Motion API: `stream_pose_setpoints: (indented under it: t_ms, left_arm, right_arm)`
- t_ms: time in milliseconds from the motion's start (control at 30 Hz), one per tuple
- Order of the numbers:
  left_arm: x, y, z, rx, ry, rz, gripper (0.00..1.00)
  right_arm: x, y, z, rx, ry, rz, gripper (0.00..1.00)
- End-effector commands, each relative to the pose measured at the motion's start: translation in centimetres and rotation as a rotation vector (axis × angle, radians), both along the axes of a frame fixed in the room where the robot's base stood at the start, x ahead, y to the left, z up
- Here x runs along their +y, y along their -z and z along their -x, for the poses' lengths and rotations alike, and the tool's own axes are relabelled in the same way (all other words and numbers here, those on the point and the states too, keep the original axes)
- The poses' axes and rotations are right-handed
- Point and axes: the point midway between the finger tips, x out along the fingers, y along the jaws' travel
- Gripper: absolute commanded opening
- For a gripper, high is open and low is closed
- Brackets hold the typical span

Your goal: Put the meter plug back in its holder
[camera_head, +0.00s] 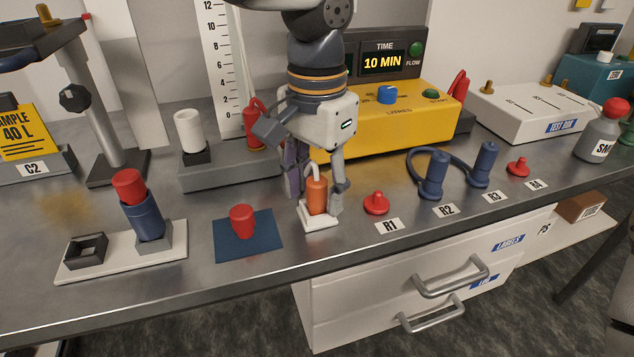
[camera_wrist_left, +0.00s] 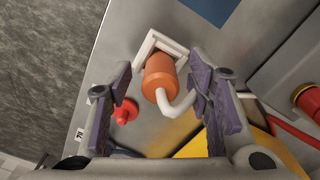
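The meter plug appears to be the orange cylinder (camera_head: 317,197) with a white bent cable at its top. It stands upright at a white square holder (camera_head: 320,221) on the bench; how deep it sits cannot be told. My left gripper (camera_head: 313,201) points down over it, one finger on each side. In the left wrist view, the orange plug (camera_wrist_left: 160,76) lies between the purple finger pads with gaps on both sides, so the gripper is open. The white holder (camera_wrist_left: 149,44) shows there too. My right gripper is not in view.
A red knob (camera_head: 376,203) stands close on the right by label R1. Blue plugs (camera_head: 433,176) joined by a cable stand farther right. A blue mat (camera_head: 262,246) with a red stopper lies on the left. The yellow meter box (camera_head: 385,125) stands behind.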

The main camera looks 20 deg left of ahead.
Motion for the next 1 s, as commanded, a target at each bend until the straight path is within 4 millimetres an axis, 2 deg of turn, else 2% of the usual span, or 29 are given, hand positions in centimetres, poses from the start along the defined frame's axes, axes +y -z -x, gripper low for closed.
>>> stream_pose_setpoints:
  t_ms: [133,233,500,633,767,1000]
  left_arm:
    - [0.0,-0.1,0.0,-0.001,0.000,0.000,0.46]
    - [0.0,-1.2,-0.1,-0.004,-0.002,0.000,0.46]
    - [0.0,-8.4,-0.1,-0.007,-0.002,0.000,0.46]
    - [0.0,-10.8,-0.1,-0.004,-0.001,0.000,0.46]
    - [0.0,-11.9,0.0,0.000,0.000,0.000,0.46]
    - [0.0,-12.0,0.0,0.001,0.000,0.000,0.46]
  right_arm:
    - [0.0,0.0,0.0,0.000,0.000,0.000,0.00]
    - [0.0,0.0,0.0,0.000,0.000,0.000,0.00]
    - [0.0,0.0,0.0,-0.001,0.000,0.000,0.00]
    - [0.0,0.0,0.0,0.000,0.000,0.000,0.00]
    - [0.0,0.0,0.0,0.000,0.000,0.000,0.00]
    - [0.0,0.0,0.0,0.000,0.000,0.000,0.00]
